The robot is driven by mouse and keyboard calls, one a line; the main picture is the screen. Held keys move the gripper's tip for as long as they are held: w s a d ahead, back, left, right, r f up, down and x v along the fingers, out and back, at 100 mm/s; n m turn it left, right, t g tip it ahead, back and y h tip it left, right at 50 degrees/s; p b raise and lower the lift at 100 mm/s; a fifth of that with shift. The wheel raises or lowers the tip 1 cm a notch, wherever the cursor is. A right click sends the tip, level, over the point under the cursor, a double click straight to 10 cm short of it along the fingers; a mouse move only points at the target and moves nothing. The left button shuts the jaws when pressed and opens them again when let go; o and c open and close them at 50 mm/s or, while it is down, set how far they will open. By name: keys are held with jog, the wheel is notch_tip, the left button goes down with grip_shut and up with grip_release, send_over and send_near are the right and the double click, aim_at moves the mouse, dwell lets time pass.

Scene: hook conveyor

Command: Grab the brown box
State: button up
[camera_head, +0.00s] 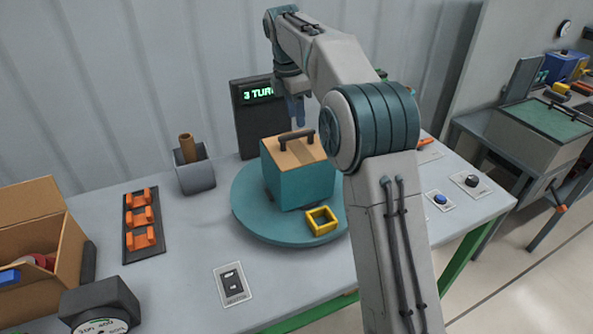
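A box with teal sides and a brown top (289,152) stands upright on a round teal turntable (258,226). A dark handle (297,138) is on its top, and my arm hides part of its right side. An open brown cardboard box (45,212) is at the far left, with a red thing and a blue thing inside. My gripper (297,120) hangs pointing down just above and behind the teal-sided box's handle. It looks apart from the handle, but the gap is hard to judge. Its fingers are too small to show whether they are open.
A yellow square frame (322,220) sits at the turntable's front edge. A dark display (252,97) reads "3 TUR", the rest hidden. A grey holder (195,177), an orange-block rack (141,224), a switch plate (233,284) and a blue button (440,199) are on the table.

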aim_at(297, 133)
jog(key=f, duration=0.7)
jog(key=shift+w+d+f, duration=0.15)
jog(key=shift+d+f, duration=0.1)
grip_shut()
jog(key=shift+r, duration=0.1)
dwell(1.1)
